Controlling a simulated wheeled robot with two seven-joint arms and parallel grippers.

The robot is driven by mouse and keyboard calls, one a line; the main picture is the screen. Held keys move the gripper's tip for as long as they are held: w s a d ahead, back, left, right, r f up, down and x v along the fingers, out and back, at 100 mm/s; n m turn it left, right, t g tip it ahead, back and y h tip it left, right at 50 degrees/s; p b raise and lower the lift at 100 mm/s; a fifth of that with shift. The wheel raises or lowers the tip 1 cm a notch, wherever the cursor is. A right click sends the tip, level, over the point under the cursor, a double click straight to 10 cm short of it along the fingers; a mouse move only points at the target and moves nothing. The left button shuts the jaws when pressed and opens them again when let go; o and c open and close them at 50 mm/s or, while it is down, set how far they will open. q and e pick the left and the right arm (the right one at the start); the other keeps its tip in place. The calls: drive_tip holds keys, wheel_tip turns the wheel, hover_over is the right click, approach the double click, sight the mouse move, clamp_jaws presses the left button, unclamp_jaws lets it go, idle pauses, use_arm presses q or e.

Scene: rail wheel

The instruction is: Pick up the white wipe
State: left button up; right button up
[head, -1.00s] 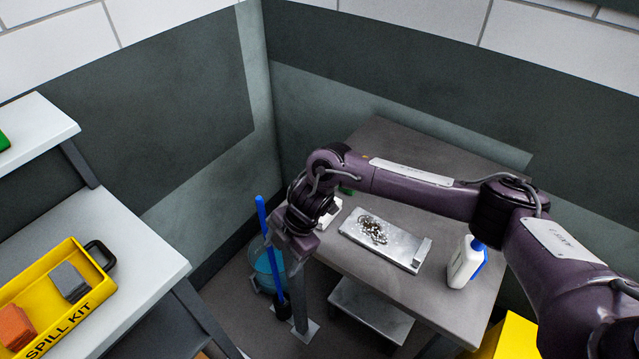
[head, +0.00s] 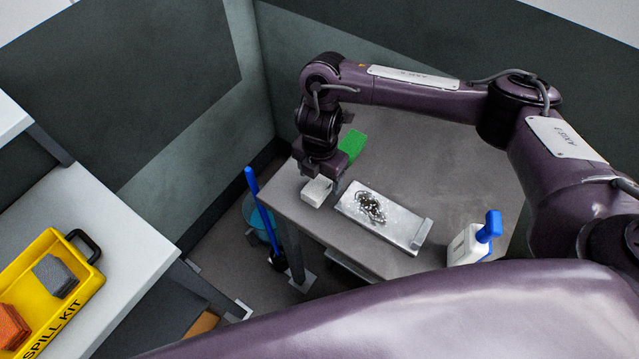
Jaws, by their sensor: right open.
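The white wipe (head: 316,192) is a small white block at the left corner of the grey table (head: 290,212), left of the metal tray. My right gripper (head: 324,182) points down over it from the upper left. The gripper is open, and its fingers are close around or just above the wipe. I cannot tell whether they touch it. Part of the wipe's top is hidden by the gripper. My left gripper is not in view.
A metal tray (head: 402,232) with dark and shiny bits lies beside the wipe. A green block (head: 352,144) lies behind, and a white bottle with a blue top (head: 468,243) stands at the right. A yellow spill kit tray (head: 75,290) sits on the left shelf.

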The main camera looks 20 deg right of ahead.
sight(320, 182)
wheel_tip(320, 182, down, 3)
drive_tip(key=shift+s+r, duration=0.1)
drive_tip(key=shift+r, duration=0.1)
drive_tip(key=shift+c, duration=1.8)
drive_tip(key=c, duration=0.7)
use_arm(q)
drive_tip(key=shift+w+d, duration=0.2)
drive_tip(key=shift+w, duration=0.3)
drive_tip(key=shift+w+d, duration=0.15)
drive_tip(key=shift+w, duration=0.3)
